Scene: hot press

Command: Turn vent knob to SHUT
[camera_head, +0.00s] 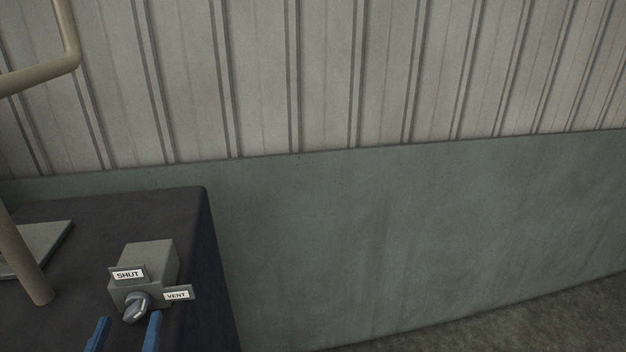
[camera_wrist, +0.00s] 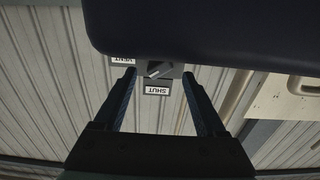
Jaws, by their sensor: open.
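The vent knob (camera_head: 137,306) is a small grey knob on the front of a grey box (camera_head: 148,263) in the head view. A SHUT label (camera_head: 128,274) stands above the knob and a VENT label (camera_head: 177,295) at its right. My gripper (camera_head: 130,317) is open, with one blue finger at each side of the knob's lower part. The wrist view shows the scene upside down, with the knob (camera_wrist: 159,69) between my open fingertips (camera_wrist: 159,74). The knob's grip bar is slanted there; I cannot tell which label it points to. Contact is unclear.
The grey box sits on a dark machine top (camera_head: 185,208) near its right edge. A beige bent pipe (camera_head: 22,255) and a grey plate (camera_head: 48,240) are at the left. A ribbed wall with a grey-green lower band (camera_head: 400,230) stands behind. The floor at right is clear.

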